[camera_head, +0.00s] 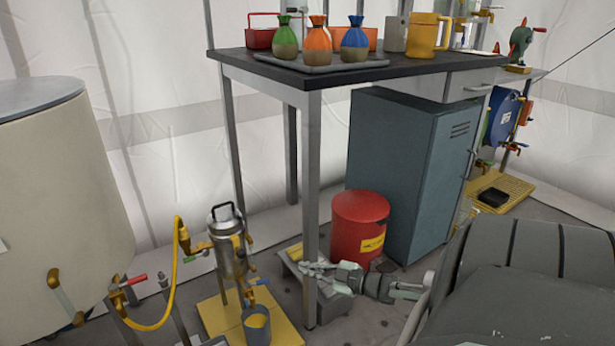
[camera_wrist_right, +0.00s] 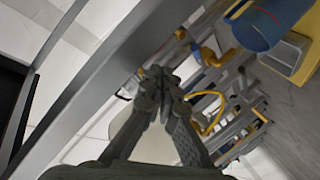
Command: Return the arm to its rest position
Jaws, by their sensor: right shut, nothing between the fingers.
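My right gripper (camera_head: 308,268) reaches in from the lower right in the head view, with its tips beside the front leg of the table. In the right wrist view the right gripper (camera_wrist_right: 160,78) has its fingertips together, with nothing between them. A grey table leg (camera_wrist_right: 95,85) runs diagonally close by on the left of that view; I cannot tell whether it is touched. My left gripper is in neither view.
The dark-topped table (camera_head: 430,68) bears a tray of bottles. A red drum (camera_head: 352,225) and a blue-grey cabinet (camera_head: 395,165) stand behind my right arm. A metal canister (camera_head: 230,255) and a blue cup (camera_head: 257,325) stand left of the gripper. A large tank (camera_head: 60,190) is far left.

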